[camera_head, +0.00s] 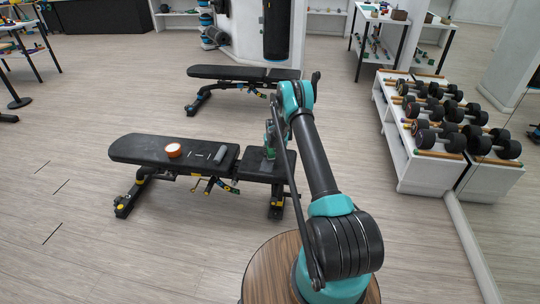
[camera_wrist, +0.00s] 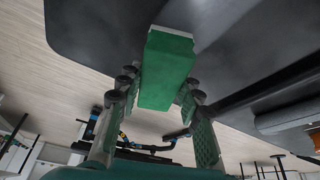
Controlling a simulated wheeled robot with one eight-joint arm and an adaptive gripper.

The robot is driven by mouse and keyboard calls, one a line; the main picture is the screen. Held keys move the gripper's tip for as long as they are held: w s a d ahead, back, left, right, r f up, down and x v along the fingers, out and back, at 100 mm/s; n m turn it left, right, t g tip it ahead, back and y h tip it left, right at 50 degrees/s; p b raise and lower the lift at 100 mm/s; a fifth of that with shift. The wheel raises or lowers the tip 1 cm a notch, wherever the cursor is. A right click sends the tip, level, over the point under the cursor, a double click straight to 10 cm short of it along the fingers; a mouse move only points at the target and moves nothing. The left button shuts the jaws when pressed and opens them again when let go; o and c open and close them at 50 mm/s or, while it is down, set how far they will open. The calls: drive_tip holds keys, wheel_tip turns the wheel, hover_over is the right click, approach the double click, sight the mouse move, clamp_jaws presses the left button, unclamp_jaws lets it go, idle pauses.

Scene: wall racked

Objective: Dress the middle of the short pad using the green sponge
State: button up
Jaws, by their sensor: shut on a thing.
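The near bench has a short black pad (camera_head: 252,166) at its right end, beside the long black pad (camera_head: 142,147). My gripper (camera_head: 269,140) is over the short pad, pointing down, and partly hidden by my arm. In the wrist view my gripper (camera_wrist: 160,88) is shut on the green sponge (camera_wrist: 166,76), with a finger on each side. The sponge's far end has a pale strip and is at the short pad (camera_wrist: 100,32); I cannot tell whether it touches. A pale grey patch (camera_wrist: 196,18) shows on the pad just beyond the sponge.
A second bench (camera_head: 226,73) stands behind. A white dumbbell rack (camera_head: 420,165) is at the right. The floor left of the near bench is clear.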

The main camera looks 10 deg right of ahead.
drive_tip(key=shift+r, duration=2.75)
